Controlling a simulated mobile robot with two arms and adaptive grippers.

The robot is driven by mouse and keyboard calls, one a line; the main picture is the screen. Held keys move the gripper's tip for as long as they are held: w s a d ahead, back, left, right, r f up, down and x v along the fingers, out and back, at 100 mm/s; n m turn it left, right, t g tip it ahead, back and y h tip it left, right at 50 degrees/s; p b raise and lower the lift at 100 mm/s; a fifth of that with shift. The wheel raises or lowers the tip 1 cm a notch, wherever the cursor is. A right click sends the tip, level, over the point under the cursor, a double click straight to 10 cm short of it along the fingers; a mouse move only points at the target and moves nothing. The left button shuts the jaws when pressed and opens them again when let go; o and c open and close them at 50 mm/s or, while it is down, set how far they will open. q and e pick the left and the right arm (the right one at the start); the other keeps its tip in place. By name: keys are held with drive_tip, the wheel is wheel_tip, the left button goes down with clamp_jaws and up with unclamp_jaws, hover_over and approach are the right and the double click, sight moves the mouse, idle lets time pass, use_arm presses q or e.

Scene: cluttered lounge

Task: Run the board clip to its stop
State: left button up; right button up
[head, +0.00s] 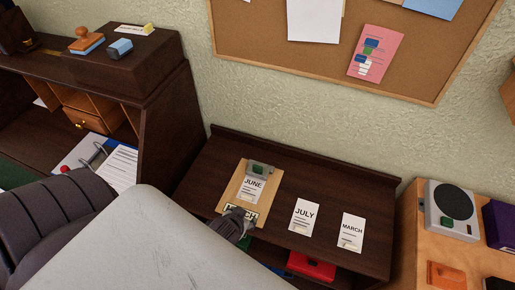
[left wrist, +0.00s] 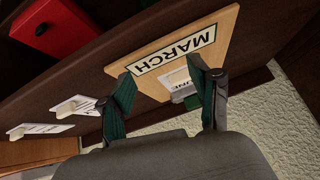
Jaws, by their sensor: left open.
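The wooden clipboard (head: 233,188) lies on the dark shelf top. A grey clip with a green part (head: 261,168) sits at its far end, over the top of a white JUNE card (head: 251,187). A MARCH label (head: 240,211) is on the board's near end. My left gripper (head: 241,220) is at that near end, partly covering the label. In the left wrist view, its fingers (left wrist: 160,68) are apart, with the board (left wrist: 222,42) beyond them. The green part of the clip (left wrist: 192,101) shows between the fingers, partly hidden. I cannot tell whether they touch anything. My right gripper is not in view.
A JULY card (head: 304,216) and a MARCH card (head: 351,231) lie right of the board. A red box (head: 311,266) is on the level below. A dark cubby unit (head: 165,115) stands left, and a light wood table (head: 410,235) right. A cork board (head: 270,40) hangs behind.

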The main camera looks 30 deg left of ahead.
sight(257, 168)
use_arm(q)
drive_tip(key=w+a+r+t, duration=0.1)
drive_tip(key=w+a+r+n+t+y, duration=0.1)
drive_tip(key=shift+w+a+p, duration=0.2)
drive_tip(key=shift+w+p, duration=0.1)
drive_tip(key=w+r+t, duration=0.1)
drive_tip(key=w+a+r+t+p, duration=0.1)
drive_tip(key=r+t, duration=0.1)
drive_tip(key=shift+w+a+n, duration=0.1)
drive_tip(key=shift+n, duration=0.2)
drive_tip(key=shift+t, duration=0.5)
drive_tip(key=x, duration=1.2)
drive_tip(key=shift+w+r, duration=0.2)
drive_tip(key=shift+w, duration=0.2)
drive_tip(key=shift+w+f, duration=0.25)
drive_tip(key=shift+w, duration=0.45)
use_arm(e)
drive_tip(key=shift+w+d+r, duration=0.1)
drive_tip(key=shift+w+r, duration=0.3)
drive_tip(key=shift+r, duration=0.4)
